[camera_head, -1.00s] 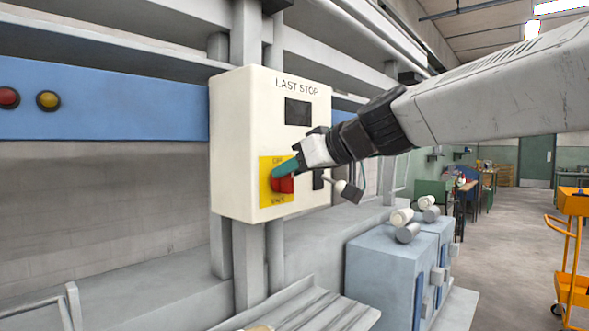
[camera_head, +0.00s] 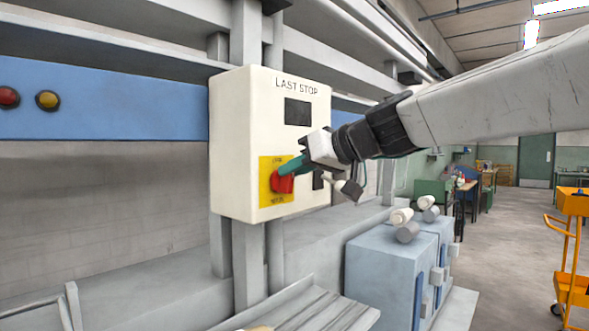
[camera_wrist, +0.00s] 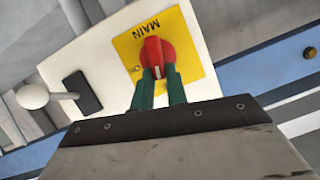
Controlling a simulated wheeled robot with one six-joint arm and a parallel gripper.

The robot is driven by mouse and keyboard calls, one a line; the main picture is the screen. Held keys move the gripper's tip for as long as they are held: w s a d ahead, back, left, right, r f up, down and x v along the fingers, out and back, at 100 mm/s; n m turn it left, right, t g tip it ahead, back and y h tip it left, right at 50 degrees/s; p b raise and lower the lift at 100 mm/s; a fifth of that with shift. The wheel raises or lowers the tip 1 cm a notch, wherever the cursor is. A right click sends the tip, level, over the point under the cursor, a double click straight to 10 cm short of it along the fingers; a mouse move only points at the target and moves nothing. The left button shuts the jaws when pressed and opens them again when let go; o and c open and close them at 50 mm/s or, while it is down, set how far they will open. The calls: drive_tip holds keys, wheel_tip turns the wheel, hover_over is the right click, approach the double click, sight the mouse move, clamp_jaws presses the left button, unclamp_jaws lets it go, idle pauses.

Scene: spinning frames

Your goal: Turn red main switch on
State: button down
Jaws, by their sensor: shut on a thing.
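The red main switch (camera_head: 282,181) is a rotary knob on a yellow plate (camera_head: 266,199), low on the front of a cream box (camera_head: 239,125) marked LAST STOP. In the wrist view the red knob (camera_wrist: 156,50) sits at the middle of the plate, which reads MAIN. A pale mark shows on the knob's handle, between my fingertips. My gripper (camera_wrist: 160,80) has green fingers, one each side of the handle, and is shut on it. In the head view my gripper (camera_head: 287,169) comes in from the right and covers part of the knob.
A white ball-ended lever (camera_wrist: 33,96) on a dark slot stands beside the plate. Red (camera_head: 9,97) and yellow (camera_head: 48,100) buttons sit on a blue panel at left. A blue-grey cabinet (camera_head: 385,270) stands below right. An orange trolley (camera_head: 572,245) is far right, with open floor between.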

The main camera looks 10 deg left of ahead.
drive_tip(key=shift+w+d+f+m+g+y, duration=0.25)
drive_tip(key=shift+f+m+g+y, duration=0.45)
drive_tip(key=shift+m, duration=1.25)
drive_tip(key=shift+w+d+f+m+g+y, duration=0.1)
drive_tip(key=shift+w+f+m+g+y, duration=0.2)
drive_tip(key=shift+m+y, duration=1.2)
drive_tip(key=shift+w+d+f+m+g+y, duration=0.2)
drive_tip(key=shift+w+f+m+g+y, duration=0.25)
drive_tip(key=shift+m, duration=1.9)
drive_tip(key=shift+s, duration=0.1)
drive_tip(key=c, duration=1.4)
unclamp_jaws()
drive_tip(key=shift+r, duration=0.1)
drive_tip(key=s+d, duration=0.1)
drive_tip(key=d, duration=0.6)
drive_tip(key=shift+d, duration=0.4)
drive_tip(key=shift+m, duration=0.3)
